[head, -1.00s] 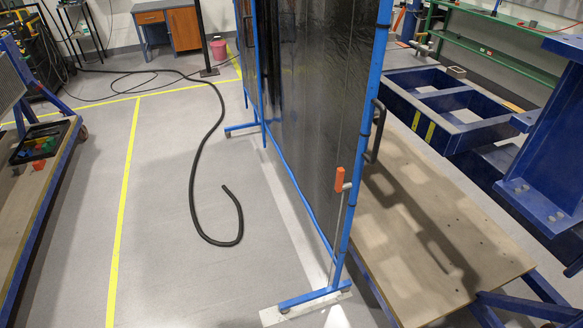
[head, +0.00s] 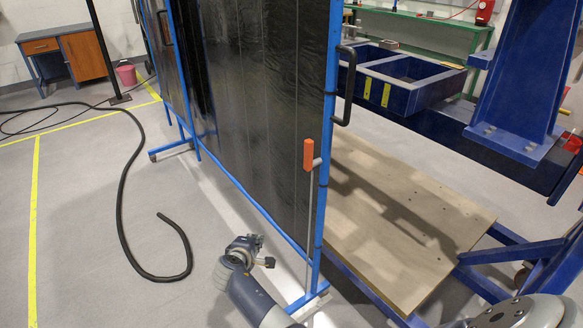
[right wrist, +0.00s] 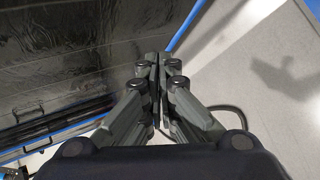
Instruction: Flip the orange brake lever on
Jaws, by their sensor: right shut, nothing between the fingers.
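The orange brake lever (head: 308,155) stands upright on the near post of the blue-framed screen, above a thin grey rod that runs down to the foot. My right gripper (head: 258,247) is low in front of the dark screen panel, below and left of the lever and apart from it. In the right wrist view its fingers (right wrist: 158,75) are shut together with nothing between them. I cannot make out the lever in that view. My left gripper is not in view.
The blue-framed screen (head: 265,110) has a black handle (head: 345,85) on its near post. A wooden platform (head: 400,220) lies right of it. A black hose (head: 122,200) lies on the floor to the left, where the floor is otherwise mostly clear.

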